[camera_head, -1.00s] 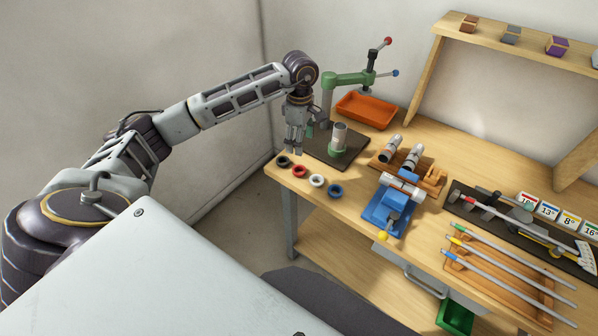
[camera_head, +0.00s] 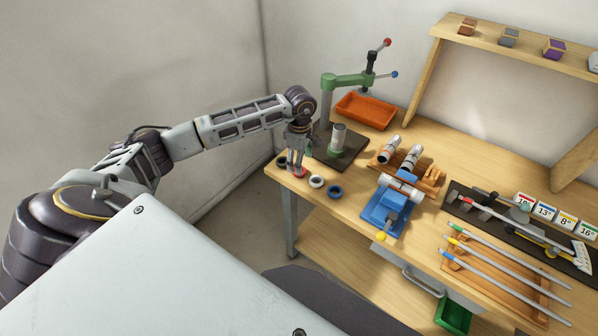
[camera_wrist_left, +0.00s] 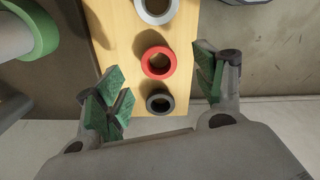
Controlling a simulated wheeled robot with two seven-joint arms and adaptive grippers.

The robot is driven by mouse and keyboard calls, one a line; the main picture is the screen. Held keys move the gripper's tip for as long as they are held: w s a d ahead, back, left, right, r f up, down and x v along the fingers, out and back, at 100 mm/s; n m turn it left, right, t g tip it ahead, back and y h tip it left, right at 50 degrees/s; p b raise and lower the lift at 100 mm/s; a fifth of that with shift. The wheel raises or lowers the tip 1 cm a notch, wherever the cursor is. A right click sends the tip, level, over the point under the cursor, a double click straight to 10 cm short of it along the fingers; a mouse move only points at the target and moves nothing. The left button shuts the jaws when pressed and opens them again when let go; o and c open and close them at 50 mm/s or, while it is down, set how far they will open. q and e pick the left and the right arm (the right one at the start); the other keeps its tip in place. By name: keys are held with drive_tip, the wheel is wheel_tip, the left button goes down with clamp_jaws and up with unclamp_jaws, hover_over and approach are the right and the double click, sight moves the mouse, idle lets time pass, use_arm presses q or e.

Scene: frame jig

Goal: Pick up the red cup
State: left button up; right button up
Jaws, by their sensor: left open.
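The red cup (camera_wrist_left: 158,62) is a short round ring with an open middle, standing on the wooden table. In the head view the red cup (camera_head: 300,172) is partly hidden behind my left gripper's fingers. My left gripper (camera_head: 296,168) is open and points down over it. In the left wrist view the green-padded fingers of my left gripper (camera_wrist_left: 160,88) stand wide apart, one on each side of the red cup, and nothing is between them in a grip. I cannot tell the exact height of the fingertips above the table. My right gripper is not in view.
A black cup (camera_wrist_left: 159,102) and a white cup (camera_head: 317,181) stand close on either side of the red one, in a row with a blue cup (camera_head: 335,192). A green press (camera_head: 347,80) stands behind. A blue clamp (camera_head: 389,208) is to the right.

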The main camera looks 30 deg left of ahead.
use_arm(q)
drive_tip(key=shift+f, duration=0.1)
drive_tip(key=shift+a+f+p, duration=0.15)
drive_tip(key=shift+f+p, duration=0.35)
drive_tip(key=shift+f, duration=0.4)
drive_tip(key=shift+f+p, duration=0.3)
drive_tip(key=shift+f, duration=0.6)
drive_tip(key=shift+w+f, duration=0.1)
drive_tip(key=shift+f, duration=0.6)
drive_tip(key=c, duration=1.1)
drive_tip(key=shift+o, duration=0.2)
drive_tip(key=shift+a, duration=0.1)
